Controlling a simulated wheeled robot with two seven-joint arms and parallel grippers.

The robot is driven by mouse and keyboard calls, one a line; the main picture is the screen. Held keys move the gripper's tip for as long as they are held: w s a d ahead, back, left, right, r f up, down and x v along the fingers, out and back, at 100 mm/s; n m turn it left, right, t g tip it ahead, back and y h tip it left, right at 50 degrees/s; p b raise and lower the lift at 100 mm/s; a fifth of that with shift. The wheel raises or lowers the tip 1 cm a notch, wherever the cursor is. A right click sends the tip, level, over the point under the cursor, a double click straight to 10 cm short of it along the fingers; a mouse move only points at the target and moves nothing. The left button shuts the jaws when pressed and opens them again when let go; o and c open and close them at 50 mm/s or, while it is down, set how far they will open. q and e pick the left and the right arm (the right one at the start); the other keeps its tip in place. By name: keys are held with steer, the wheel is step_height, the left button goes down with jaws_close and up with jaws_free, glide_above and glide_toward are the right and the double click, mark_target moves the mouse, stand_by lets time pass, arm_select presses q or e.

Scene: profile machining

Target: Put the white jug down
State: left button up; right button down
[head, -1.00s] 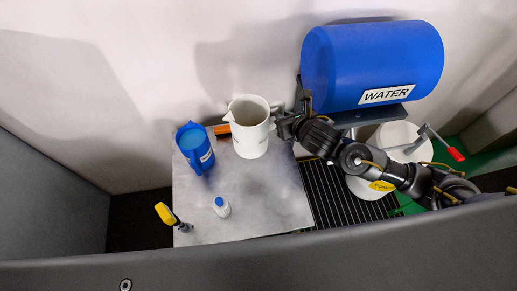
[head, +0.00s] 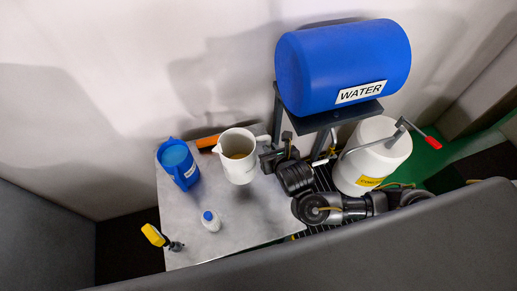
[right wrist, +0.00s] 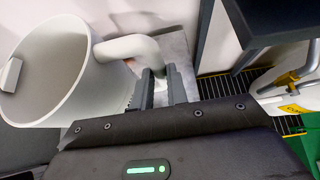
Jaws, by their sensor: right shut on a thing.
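The white jug (head: 238,168) is over the back right part of the grey table top, its mouth up and something brownish inside. In the right wrist view the jug (right wrist: 62,95) fills the left side and its handle (right wrist: 130,46) curves toward my fingers. My right gripper (head: 268,158) is at the jug's right side, shut on the handle; its fingers also show in the wrist view (right wrist: 155,88). I cannot tell whether the jug's base touches the table. My left gripper is not in view.
The grey table (head: 200,225) has bare room in front of the jug. A blue water drum (head: 343,65) stands on a frame at right, above a white container (head: 372,150).

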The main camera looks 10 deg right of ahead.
arm_select(q)
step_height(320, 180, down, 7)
steer(key=b, duration=0.5)
arm_select(e)
steer(key=w+d+f, duration=0.2)
steer(key=w+f, duration=0.9)
steer(key=f, duration=0.1)
steer(key=shift+w+d, duration=0.25)
steer(key=shift+w, duration=0.1)
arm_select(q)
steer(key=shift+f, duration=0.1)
arm_select(e)
steer(key=shift+f, duration=0.15)
steer(key=c, duration=1.4)
jaws_free()
